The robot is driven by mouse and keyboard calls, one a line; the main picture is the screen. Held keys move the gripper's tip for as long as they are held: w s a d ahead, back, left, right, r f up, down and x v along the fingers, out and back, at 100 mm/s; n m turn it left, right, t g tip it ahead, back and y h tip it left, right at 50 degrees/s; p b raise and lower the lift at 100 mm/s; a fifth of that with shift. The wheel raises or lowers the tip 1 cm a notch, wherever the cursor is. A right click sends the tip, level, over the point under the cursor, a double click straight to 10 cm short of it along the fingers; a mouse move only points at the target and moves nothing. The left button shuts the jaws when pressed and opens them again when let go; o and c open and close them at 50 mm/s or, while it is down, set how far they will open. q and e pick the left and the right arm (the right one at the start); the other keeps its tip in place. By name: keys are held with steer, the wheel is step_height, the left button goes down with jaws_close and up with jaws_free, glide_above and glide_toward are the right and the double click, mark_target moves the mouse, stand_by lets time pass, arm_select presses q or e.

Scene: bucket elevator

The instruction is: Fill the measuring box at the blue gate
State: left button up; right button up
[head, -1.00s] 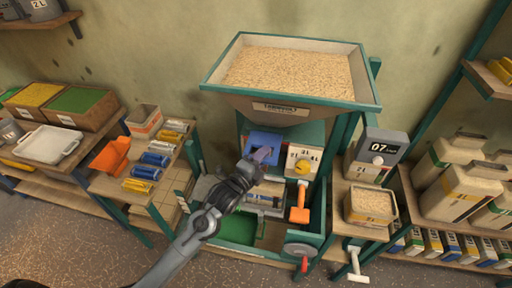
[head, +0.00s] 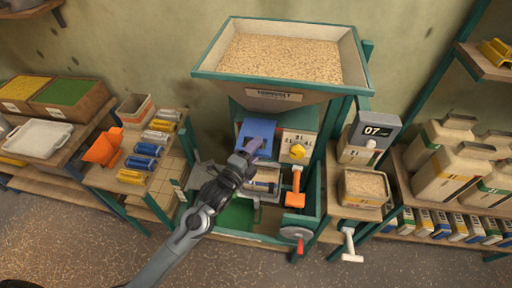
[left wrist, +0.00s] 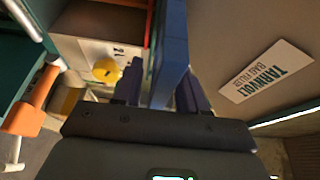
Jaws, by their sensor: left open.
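The blue gate (head: 256,131) is on the front of the machine, under the grain-filled hopper (head: 282,97). My left gripper (head: 252,147) is at the gate's lower part. In the left wrist view the open fingers (left wrist: 160,90) stand on either side of the blue gate plate (left wrist: 171,45); I cannot tell whether they touch it. A pale box (head: 265,180), which looks like the measuring box, sits below the gate, partly hidden by my gripper; its contents are unclear. My right gripper is not in view.
A yellow knob (head: 297,151) and orange lever (head: 295,188) are just right of the gate. Coloured cylinders (head: 141,162) and an orange scoop (head: 103,148) lie on the left bench.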

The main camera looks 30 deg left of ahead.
arm_select(q)
steer(key=s, duration=1)
steer(key=shift+s+d+b, duration=0.15)
steer(key=shift+b, duration=0.2)
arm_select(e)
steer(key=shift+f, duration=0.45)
